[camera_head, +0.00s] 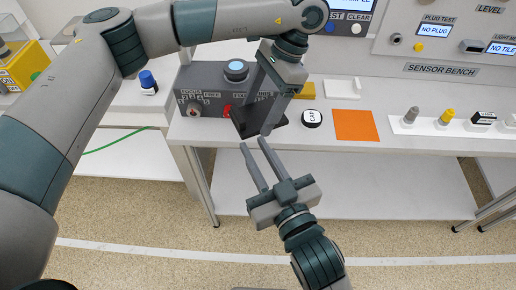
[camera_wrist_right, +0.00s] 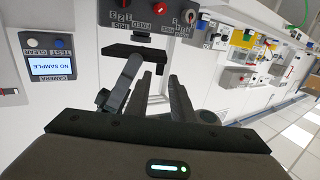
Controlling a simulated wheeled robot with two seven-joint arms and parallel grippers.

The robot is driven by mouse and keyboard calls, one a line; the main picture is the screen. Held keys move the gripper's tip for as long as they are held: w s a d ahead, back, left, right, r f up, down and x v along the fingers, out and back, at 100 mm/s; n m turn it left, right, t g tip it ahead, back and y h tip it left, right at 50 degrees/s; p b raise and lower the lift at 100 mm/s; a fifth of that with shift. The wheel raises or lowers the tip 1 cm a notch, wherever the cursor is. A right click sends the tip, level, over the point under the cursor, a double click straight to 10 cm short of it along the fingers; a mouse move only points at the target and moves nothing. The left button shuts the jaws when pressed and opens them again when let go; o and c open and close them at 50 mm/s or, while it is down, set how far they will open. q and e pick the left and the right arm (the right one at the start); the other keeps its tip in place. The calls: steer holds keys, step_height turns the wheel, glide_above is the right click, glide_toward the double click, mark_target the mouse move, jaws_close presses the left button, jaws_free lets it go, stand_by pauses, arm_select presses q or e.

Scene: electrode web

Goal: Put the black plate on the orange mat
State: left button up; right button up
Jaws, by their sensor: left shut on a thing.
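The black plate (camera_head: 246,122) is held tilted at the fingertips of my left gripper (camera_head: 261,112), in front of the grey control box. It also shows as a dark shape in the right wrist view (camera_wrist_right: 138,51). My left gripper is shut on the plate, and its fingers hide part of it. The orange mat (camera_head: 356,125) lies flat and bare on the white bench, to the right of the plate. My right gripper (camera_head: 253,144) is open and empty, just below and in front of the plate, its fingers pointing up toward it and apart from it.
A round black-and-white CAP piece (camera_head: 312,117) sits between the plate and the mat. The grey control box (camera_head: 202,92) with a blue button stands behind. A white block (camera_head: 342,88) lies behind the mat. A white tray (camera_head: 435,124) with several small parts is to the right.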

mark_target(236, 111)
steer(key=shift+s+d+r, duration=0.1)
steer(key=shift+s+r, duration=0.1)
steer(key=shift+r, duration=0.35)
steer(key=shift+w, duration=0.15)
steer(key=x, duration=1.1)
steer(key=shift+w+a+r, duration=0.1)
steer(key=shift+w+a, duration=0.1)
steer(key=shift+w, duration=0.15)
jaws_close()
arm_select(q)
steer(key=o, duration=1.2)
steer(key=shift+o, duration=0.2)
steer(key=v, duration=1.2)
